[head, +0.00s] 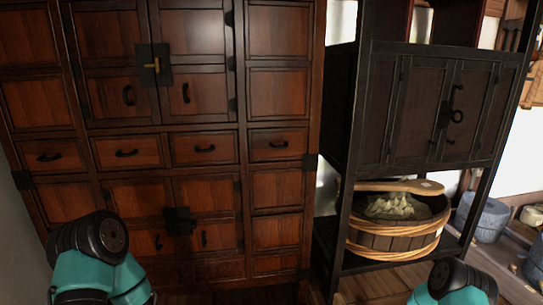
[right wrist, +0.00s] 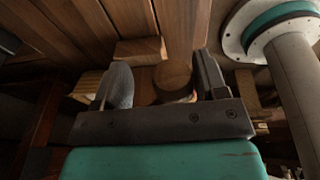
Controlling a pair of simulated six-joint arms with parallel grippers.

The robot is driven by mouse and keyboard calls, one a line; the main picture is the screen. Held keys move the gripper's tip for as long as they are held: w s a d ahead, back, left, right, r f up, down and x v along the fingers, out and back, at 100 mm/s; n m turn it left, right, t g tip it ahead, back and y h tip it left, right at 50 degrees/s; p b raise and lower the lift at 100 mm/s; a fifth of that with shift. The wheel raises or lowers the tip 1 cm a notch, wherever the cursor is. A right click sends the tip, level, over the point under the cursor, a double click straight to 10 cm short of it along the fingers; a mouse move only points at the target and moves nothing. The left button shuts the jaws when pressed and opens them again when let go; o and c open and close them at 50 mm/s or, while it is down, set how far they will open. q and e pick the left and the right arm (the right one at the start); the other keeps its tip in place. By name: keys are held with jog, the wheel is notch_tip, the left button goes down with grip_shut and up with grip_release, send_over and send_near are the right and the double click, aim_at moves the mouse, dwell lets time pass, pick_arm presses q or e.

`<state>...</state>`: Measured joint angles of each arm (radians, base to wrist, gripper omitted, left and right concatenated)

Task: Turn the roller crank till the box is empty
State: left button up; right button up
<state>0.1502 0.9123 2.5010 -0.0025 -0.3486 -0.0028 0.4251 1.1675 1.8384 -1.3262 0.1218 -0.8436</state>
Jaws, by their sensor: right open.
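My right gripper (right wrist: 162,72) shows in the right wrist view with its two dark fingers apart. A round-ended wooden piece (right wrist: 172,78) appears between the fingers, nearer the right one; the jaws are not closed on it. I cannot tell whether it is the crank's handle. A wooden block (right wrist: 140,51) lies just beyond it. I cannot make out the roller or the box in either view. My left gripper is not in view; the head view shows only upper parts of my arms at the bottom.
A reddish wooden cabinet (head: 122,152) fills the left of the head view. A dark cupboard (head: 415,110) stands beside it, with a wooden tub (head: 385,240) on its lower shelf and a wooden paddle (head: 400,186) across the tub. Grey-blue buckets (head: 487,220) stand at the right.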

jog(key=v, duration=0.6)
jog(key=shift+w, duration=0.3)
jog(key=shift+s+a+r, duration=0.15)
jog(key=shift+s, duration=0.05)
jog(key=s+a+r+m, duration=0.4)
jog(key=s+a+m, duration=0.3)
jog(key=s+m, duration=0.3)
jog(key=s+a+r+m+y, duration=0.1)
jog(key=s+a+r+m, duration=0.3)
jog(key=s+m, duration=0.7)
jog(key=a, duration=0.2)
jog(key=shift+s+a+m, duration=0.3)
jog(key=shift+s+a, duration=0.05)
jog(key=shift+a, duration=0.05)
